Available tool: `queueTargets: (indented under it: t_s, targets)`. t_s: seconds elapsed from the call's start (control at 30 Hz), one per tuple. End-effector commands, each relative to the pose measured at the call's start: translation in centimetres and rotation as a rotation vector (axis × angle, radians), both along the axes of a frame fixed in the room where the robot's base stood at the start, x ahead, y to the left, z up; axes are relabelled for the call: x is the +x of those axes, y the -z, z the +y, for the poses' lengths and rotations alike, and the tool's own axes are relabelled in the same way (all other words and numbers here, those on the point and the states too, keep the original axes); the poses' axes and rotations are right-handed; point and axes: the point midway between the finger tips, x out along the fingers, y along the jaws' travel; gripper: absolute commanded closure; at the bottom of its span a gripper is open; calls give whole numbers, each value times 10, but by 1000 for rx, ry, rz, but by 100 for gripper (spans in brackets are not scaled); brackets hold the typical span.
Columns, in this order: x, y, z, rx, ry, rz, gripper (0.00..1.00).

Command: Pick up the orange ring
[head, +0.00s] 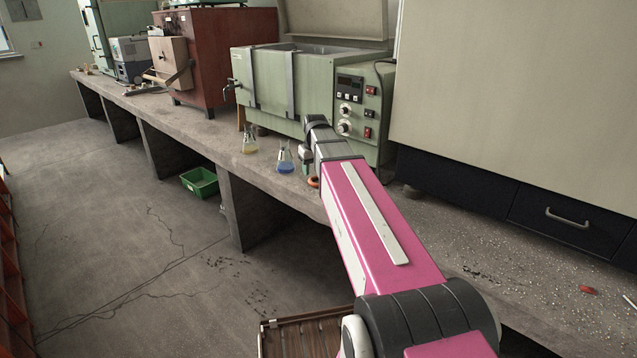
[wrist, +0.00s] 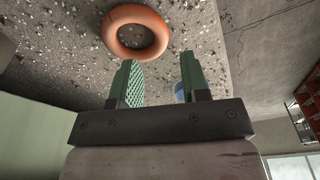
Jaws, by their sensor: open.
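The orange ring (wrist: 135,32) lies flat on the speckled concrete bench (wrist: 80,45), just ahead of my gripper's fingertips in the wrist view. In the head view a small part of the ring (head: 313,182) shows beside my pink arm; the rest is hidden. My gripper (wrist: 160,72) is open, its two green fingers apart with nothing between them. The fingertips point toward the ring and appear apart from it. In the head view my gripper (head: 306,160) is mostly hidden by my wrist.
A flask with blue liquid (head: 285,160) stands just left of my gripper, and one with yellow liquid (head: 250,142) stands farther left. The green water bath (head: 310,90) is behind. The bench's front edge is close. A green bin (head: 200,182) is on the floor.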

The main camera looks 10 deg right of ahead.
Motion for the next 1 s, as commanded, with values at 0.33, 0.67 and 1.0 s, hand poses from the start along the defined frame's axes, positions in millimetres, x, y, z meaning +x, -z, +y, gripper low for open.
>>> queueTargets:
  t_s: [0.33, 0.67, 1.0]
  targets:
    - [0, 36, -3, 0, 0, 2, 58]
    - [3, 51, -2, 0, 0, 0, 58]
    - [3, 51, -2, 0, 0, 0, 97]
